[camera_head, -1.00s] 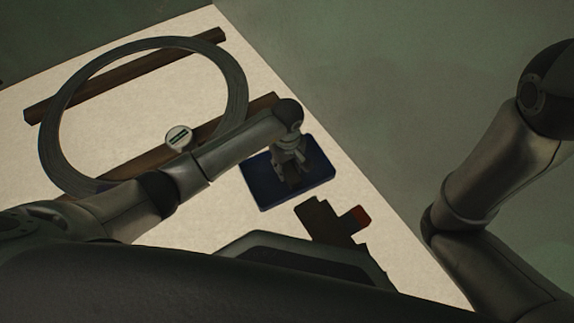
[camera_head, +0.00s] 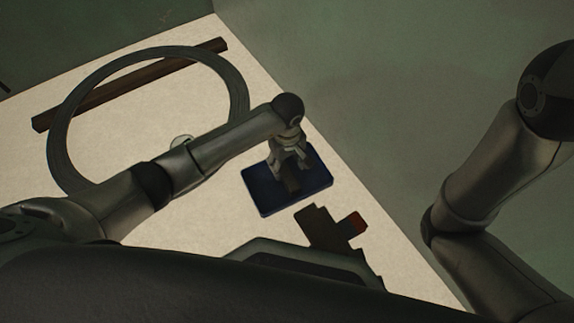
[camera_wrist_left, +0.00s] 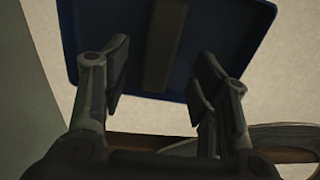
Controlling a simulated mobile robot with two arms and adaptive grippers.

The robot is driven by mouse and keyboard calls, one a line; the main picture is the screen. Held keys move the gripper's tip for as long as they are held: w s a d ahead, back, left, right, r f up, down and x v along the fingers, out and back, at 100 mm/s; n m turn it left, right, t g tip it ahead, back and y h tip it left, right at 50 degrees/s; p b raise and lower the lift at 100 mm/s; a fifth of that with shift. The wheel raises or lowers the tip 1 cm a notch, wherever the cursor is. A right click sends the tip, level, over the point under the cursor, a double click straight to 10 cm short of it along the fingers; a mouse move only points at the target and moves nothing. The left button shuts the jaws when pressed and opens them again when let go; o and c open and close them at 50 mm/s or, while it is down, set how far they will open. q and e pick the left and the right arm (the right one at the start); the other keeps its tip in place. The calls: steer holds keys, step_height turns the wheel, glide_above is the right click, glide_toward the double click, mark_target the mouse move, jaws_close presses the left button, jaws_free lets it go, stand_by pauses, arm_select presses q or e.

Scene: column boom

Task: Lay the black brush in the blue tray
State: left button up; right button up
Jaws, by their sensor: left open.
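The blue tray (camera_head: 262,200) lies flat on the pale table, near its right edge. A dark, narrow bar that looks like the black brush (camera_head: 292,183) lies in the tray, partly hidden by my gripper in the head view. In the left wrist view the brush (camera_wrist_left: 165,45) runs lengthwise over the tray (camera_wrist_left: 220,35). My left gripper (camera_head: 288,162) is over the tray, its fingers pointing down. In the wrist view its fingers (camera_wrist_left: 160,80) are spread wide, with clear gaps to either side of the brush. The right gripper is out of view.
A large grey ring (camera_head: 62,130) lies over a brown bar (camera_head: 130,83) at the left. A white round thing (camera_head: 181,141) is partly behind my left arm. A dark brown piece with a red end (camera_head: 325,230) lies close to the tray's near side.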

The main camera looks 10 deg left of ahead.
mark_target(287, 174)
arm_select(q)
step_height(287, 174, up, 6)
steer(key=p, duration=0.2)
steer(key=shift+p, duration=0.35)
